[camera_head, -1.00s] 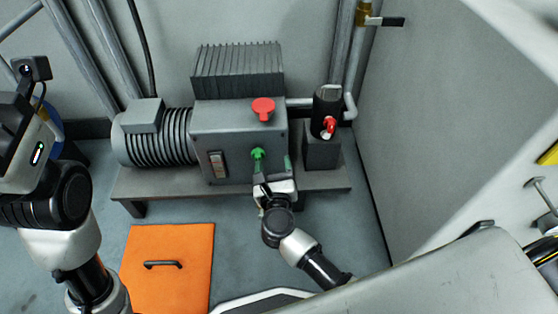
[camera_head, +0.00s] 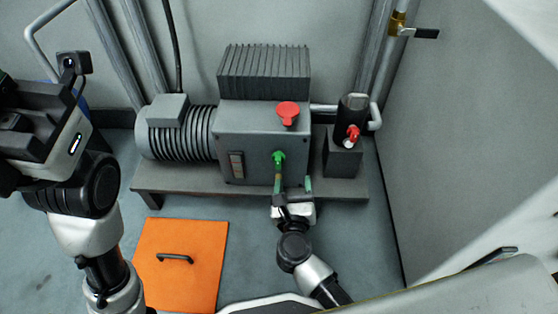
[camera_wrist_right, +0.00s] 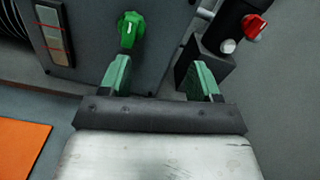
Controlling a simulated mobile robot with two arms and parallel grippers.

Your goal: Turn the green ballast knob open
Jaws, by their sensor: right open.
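The green knob (camera_head: 279,158) sits low on the front of the grey box (camera_head: 244,140). In the right wrist view the green knob (camera_wrist_right: 130,28) is beyond the fingertips, above the left finger. My right gripper (camera_head: 293,183) is in front of the box, just below the knob and to its right. In its wrist view the right gripper (camera_wrist_right: 160,78) has its two green fingers wide apart, with nothing between them. The knob is outside the gap and not gripped. My left arm shows at the left, but its fingers are not visible.
A red knob (camera_head: 288,112) is higher on the box. A black cylinder (camera_head: 353,108) with a red valve handle (camera_head: 353,132) stands to the right. A switch panel (camera_head: 237,164) is left of the green knob. An orange hatch (camera_head: 180,265) lies on the floor.

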